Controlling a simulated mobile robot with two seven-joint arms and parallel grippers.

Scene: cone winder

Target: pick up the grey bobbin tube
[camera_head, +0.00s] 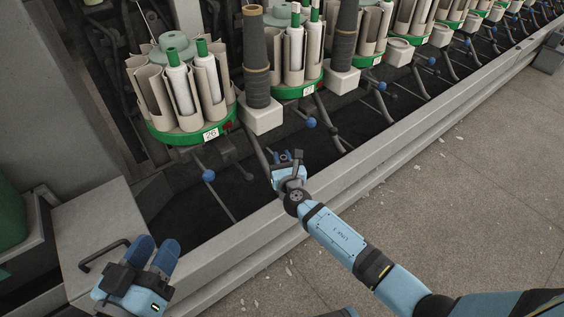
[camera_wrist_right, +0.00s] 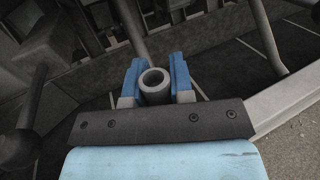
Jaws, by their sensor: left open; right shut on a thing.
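My right gripper (camera_head: 287,157) reaches over the machine's front trough. In the right wrist view its two blue fingers (camera_wrist_right: 156,80) are shut on the grey bobbin tube (camera_wrist_right: 155,88), one finger on each side. The tube's round, hollow end faces the camera; the rest of its length is hidden behind that end. In the head view the tube is small and hard to make out beside the fingers. My left gripper (camera_head: 156,256) is at the lower left, open and empty, its blue fingers apart above the machine's front edge.
Green-based carousels (camera_head: 190,132) with green-topped white bobbins line the machine, one labelled 26. Dark cones (camera_head: 257,60) stand on pale blocks. Levers with blue knobs (camera_head: 209,175) stick out near my right gripper. A grey box with a handle (camera_head: 100,235) stands left. The floor at right is open.

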